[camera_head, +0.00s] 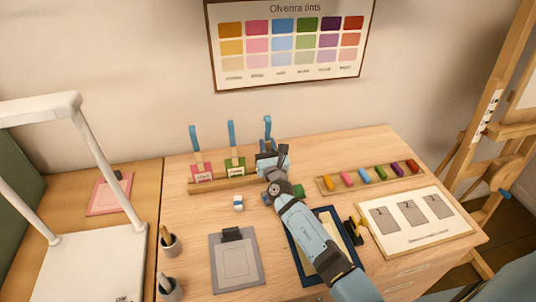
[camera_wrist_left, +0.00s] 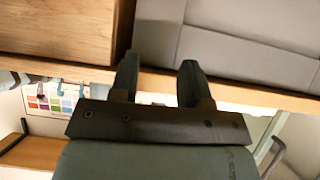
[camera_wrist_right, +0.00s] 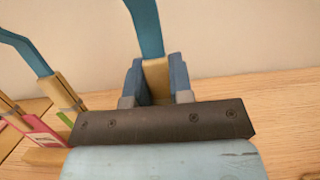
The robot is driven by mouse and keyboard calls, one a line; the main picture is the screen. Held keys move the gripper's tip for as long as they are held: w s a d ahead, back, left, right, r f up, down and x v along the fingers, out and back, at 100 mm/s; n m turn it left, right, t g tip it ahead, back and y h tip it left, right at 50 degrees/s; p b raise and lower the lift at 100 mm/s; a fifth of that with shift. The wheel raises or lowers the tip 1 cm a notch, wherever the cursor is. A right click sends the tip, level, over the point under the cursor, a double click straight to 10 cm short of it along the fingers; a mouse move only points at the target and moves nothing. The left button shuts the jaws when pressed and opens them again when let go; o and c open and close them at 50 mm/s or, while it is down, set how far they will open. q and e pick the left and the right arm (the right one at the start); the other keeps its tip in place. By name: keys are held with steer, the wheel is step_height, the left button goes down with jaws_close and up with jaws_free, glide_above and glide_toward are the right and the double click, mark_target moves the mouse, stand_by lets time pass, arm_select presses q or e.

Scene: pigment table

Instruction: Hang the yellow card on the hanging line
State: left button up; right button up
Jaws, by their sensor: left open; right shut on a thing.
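My right gripper (camera_head: 272,160) is at the right end of the wooden rack (camera_head: 224,183). It is shut on the wooden part of a blue-tipped tool (camera_head: 267,128); in the right wrist view this tool (camera_wrist_right: 145,30) stands upright between the fingers (camera_wrist_right: 157,82). Whether it has left the rack, I cannot tell. My left gripper (camera_wrist_left: 158,80) is open and empty in the left wrist view; it is outside the head view. I cannot make out a yellow card for certain; a pale cream sheet (camera_head: 348,242) lies in a dark blue tray, partly under my right arm. No hanging line is clearly recognisable.
A white frame (camera_head: 88,140) stands at left, near a pink card (camera_head: 108,195). A grey clipboard (camera_head: 236,268), a colour-block tray (camera_head: 335,184) and a numbered board (camera_head: 440,232) occupy the table.

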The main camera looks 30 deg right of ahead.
mark_target(267, 140)
steer(key=shift+r, duration=0.1)
steer(key=shift+r+p, duration=1.65)
steer(key=shift+r, duration=0.3)
steer(key=s+a+r+p, duration=0.2)
steer(key=s+r+p, duration=0.1)
steer(key=s, duration=0.6)
steer(key=shift+s+a+p, duration=0.25)
steer(key=shift+s+p, duration=0.15)
steer(key=shift+p, duration=0.45)
